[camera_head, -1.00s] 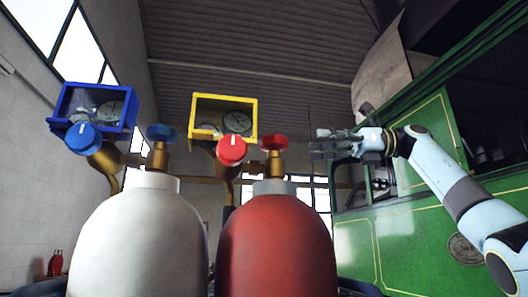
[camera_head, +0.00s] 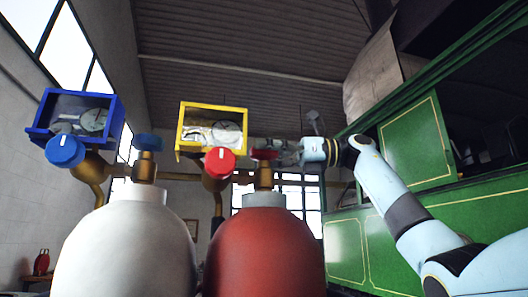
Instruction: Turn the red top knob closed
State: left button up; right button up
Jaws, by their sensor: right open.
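The red top knob (camera_head: 264,155) sits on the brass valve of the red cylinder (camera_head: 265,250). My right gripper (camera_head: 277,145) is open. It reaches in from the right at the height of the red top knob, and its fingers overlap the knob's right side and top in the picture. Whether they touch the knob I cannot tell. A second red knob (camera_head: 220,162) with a white mark is on the regulator to the left, below the yellow gauge box (camera_head: 182,128). My left gripper is out of view.
A white cylinder (camera_head: 125,250) stands at the left with a blue top knob (camera_head: 147,142), a blue regulator knob (camera_head: 66,151) and a blue gauge box (camera_head: 117,124). The green tram (camera_head: 415,145) fills the right side.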

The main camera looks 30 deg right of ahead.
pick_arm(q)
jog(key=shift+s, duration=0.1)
pick_arm(e)
jog(key=shift+c, duration=0.4)
jog(key=c, duration=1.1)
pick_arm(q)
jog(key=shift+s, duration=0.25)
